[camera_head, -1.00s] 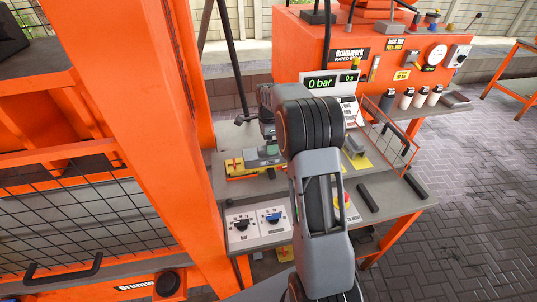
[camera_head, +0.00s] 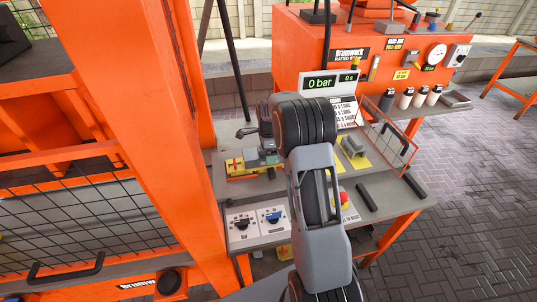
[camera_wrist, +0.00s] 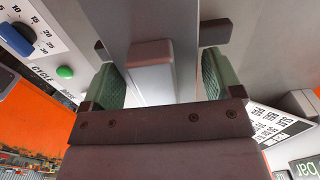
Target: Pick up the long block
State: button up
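My gripper shows in the wrist view (camera_wrist: 165,80) with its two green pads apart. A grey block with a brownish end (camera_wrist: 149,54) appears between the pads, with a visible gap to the right pad; whether the left pad touches it is unclear. I cannot tell for sure that this is the long block. In the head view my arm covers the middle of the bench and my fingers are hard to make out. A grey block (camera_head: 353,146) lies on a yellow plate right of my arm. A yellow fixture (camera_head: 238,168) with grey parts stands left of it.
The bench (camera_head: 385,184) carries two dark bars (camera_head: 367,198) at its right, a switch panel (camera_head: 257,225) at front left and a red button (camera_head: 342,199). A wire guard (camera_head: 392,135) and a display reading 0 bar (camera_head: 320,84) stand behind. An orange frame post is close on the left.

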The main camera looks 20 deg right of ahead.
jog(key=c, duration=1.1)
jog(key=shift+r, duration=0.1)
